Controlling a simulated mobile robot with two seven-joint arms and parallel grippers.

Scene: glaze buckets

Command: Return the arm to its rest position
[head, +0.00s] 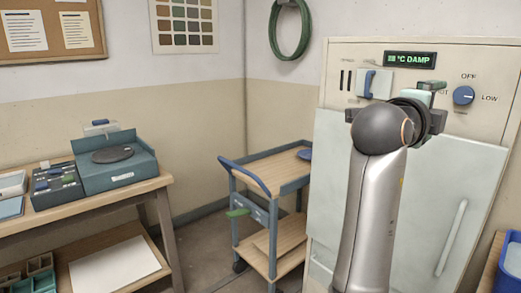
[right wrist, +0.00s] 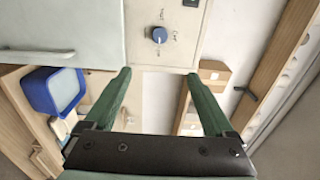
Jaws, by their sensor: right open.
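My right arm rises in front of the damp cabinet (head: 400,185) in the head view. My right gripper (head: 433,87) is at the height of the cabinet's control panel, partly hidden behind my own wrist. The right wrist view shows its two green fingers apart and nothing between them (right wrist: 158,74). The blue knob (head: 464,95) is on the panel to the right of the gripper in the head view. In the right wrist view the knob (right wrist: 159,35) appears beyond the fingertips, and I see no contact. My left gripper is not in view.
A blue-framed cart (head: 262,170) stands left of the cabinet. A workbench (head: 90,215) with a teal device (head: 118,170) is at the left. The cabinet door has a vertical handle (head: 451,237). A blue bucket (right wrist: 55,90) is beside the cabinet. Floor between bench and cart is clear.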

